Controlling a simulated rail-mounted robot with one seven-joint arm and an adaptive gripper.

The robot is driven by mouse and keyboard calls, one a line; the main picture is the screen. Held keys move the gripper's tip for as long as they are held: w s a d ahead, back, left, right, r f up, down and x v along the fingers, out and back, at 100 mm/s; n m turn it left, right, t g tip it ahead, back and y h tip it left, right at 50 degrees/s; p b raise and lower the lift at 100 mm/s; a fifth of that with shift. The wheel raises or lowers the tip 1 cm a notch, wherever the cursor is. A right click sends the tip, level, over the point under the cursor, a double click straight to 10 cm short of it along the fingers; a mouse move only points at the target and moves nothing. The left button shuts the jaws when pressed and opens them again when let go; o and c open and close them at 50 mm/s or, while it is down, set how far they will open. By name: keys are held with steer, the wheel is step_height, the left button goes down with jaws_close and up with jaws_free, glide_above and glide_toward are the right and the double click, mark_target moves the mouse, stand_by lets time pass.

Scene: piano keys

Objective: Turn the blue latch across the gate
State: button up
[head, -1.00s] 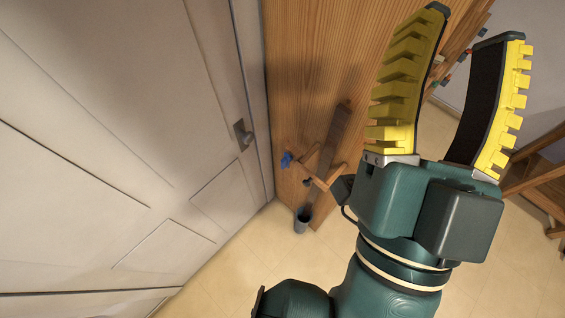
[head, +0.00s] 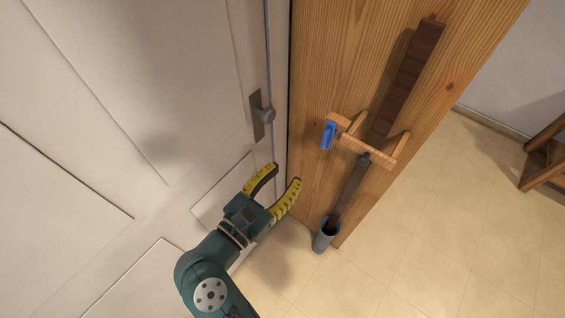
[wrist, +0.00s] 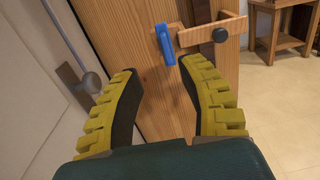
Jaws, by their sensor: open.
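The blue latch (head: 328,135) is a small bar at the left end of a wooden bracket on a wooden panel. It stands nearly upright, slightly tilted, beside the bracket's front bar (head: 362,153), which may be the gate. The latch also shows in the wrist view (wrist: 165,45), beyond and between my fingertips. My gripper (head: 286,175) has yellow ridged fingers that are spread and empty. It is below and left of the latch in the head view, apart from it. The wrist view also shows my gripper (wrist: 158,72) pointing toward the latch.
A dark wooden strip (head: 408,82) runs down the panel (head: 335,60) behind the bracket, into a grey cup (head: 325,236) at its foot. A white door (head: 150,90) with a metal handle (head: 264,114) stands left.

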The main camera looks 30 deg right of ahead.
mark_target(324, 140)
steer(key=f+x, duration=0.1)
steer(key=x, duration=0.4)
steer(key=f+x, duration=0.1)
steer(key=x, duration=0.5)
steer(key=f+b+x, duration=0.1)
steer(key=x, duration=0.4)
steer(key=shift+s+d, duration=0.15)
steer(key=shift+d, duration=0.2)
steer(key=shift+o, duration=0.2)
steer(key=shift+a, duration=0.1)
jaws_close()
